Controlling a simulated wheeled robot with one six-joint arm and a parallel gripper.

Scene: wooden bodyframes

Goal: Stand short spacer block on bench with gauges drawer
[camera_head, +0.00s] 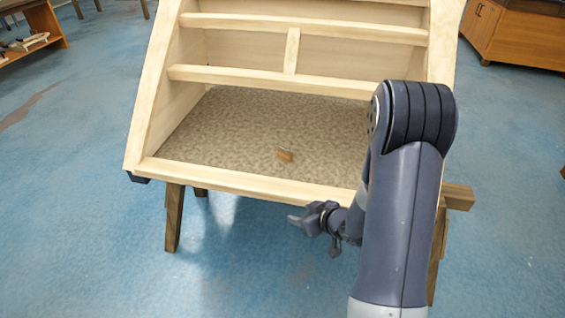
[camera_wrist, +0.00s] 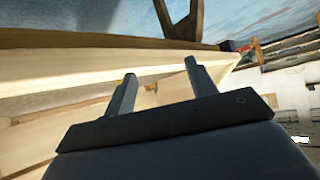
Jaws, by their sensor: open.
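A small brown block (camera_head: 285,155), which looks like the short spacer block, lies on the speckled floor panel (camera_head: 235,125) inside the wooden bodyframe (camera_head: 240,180). A small orange-brown patch (camera_wrist: 151,87) between the fingers in the wrist view may be the same block. My gripper (camera_head: 299,219) is open and empty, in front of the frame's front rail and apart from the block. In the wrist view my two fingers (camera_wrist: 160,72) stand spread, pointing at the frame. A wooden cabinet bench (camera_head: 515,38) stands at the upper right; whether it has the gauges drawer cannot be told.
The bodyframe rests on wooden trestle legs (camera_head: 174,218). Its front rail and crossbars (camera_head: 270,73) border the opening around the block. Another bench with items on its shelf (camera_head: 30,43) stands at the upper left. The blue floor (camera_head: 80,220) is clear around the frame.

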